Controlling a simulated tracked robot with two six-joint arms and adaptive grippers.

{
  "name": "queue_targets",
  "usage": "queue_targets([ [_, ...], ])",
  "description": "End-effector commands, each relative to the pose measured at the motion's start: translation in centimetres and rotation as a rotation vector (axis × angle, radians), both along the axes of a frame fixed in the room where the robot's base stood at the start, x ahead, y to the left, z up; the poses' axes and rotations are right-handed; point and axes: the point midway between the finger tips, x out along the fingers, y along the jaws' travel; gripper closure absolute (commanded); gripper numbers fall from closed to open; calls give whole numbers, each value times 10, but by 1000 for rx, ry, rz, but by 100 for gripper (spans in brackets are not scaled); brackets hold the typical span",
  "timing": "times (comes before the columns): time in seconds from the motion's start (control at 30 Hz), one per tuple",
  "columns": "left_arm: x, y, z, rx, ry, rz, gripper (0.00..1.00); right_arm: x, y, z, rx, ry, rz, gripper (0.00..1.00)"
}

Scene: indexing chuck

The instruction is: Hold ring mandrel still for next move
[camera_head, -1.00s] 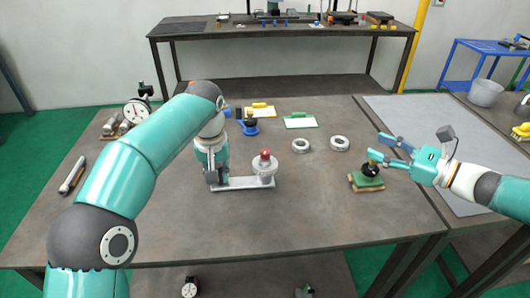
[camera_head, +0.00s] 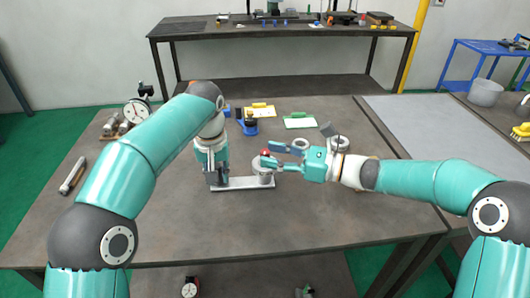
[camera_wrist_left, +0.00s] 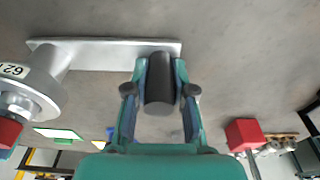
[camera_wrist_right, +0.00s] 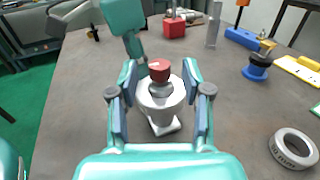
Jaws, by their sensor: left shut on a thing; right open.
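The ring mandrel (camera_head: 263,173) is a silver stepped post with a red knob (camera_wrist_right: 159,70) on top. It stands upright at the right end of a flat silver bar (camera_head: 240,184) on the table. My left gripper (camera_wrist_left: 160,78) is shut on the dark cylindrical handle (camera_wrist_left: 160,88) at the bar's other end. My right gripper (camera_head: 270,155) is open, its fingers on either side of the mandrel's top in the right wrist view. I cannot tell whether they touch it. Two silver rings lie behind my right gripper; one (camera_wrist_right: 294,149) shows clearly in the right wrist view.
A blue-based black part (camera_head: 249,126), a yellow clipboard (camera_head: 262,111) and a green-edged one (camera_head: 300,123) lie farther back. A dial gauge (camera_head: 136,111) stands at the back left. The table's front middle is clear.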

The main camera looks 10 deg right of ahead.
Motion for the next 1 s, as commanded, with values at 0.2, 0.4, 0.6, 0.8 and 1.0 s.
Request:
queue_targets([
  [0.2, 0, 0, 0, 1, 0, 0, 100, 9, 20, 0, 0, -1, 0, 51],
  [0.4, 0, 0, 0, 1, 0, 0, 100, 10, 22, 0, 0, 0, -2, 51],
  [0.6, 0, 0, 0, 1, 0, 0, 100, 10, 22, 0, 0, 0, -1, 63],
  [0.8, 0, 0, 0, 0, 0, 0, 100, 10, 21, 0, 0, 0, -2, 96],
  [1.0, 0, 0, 0, 0, 0, 0, 100, 11, 21, 0, 1, -1, 6, 100],
])
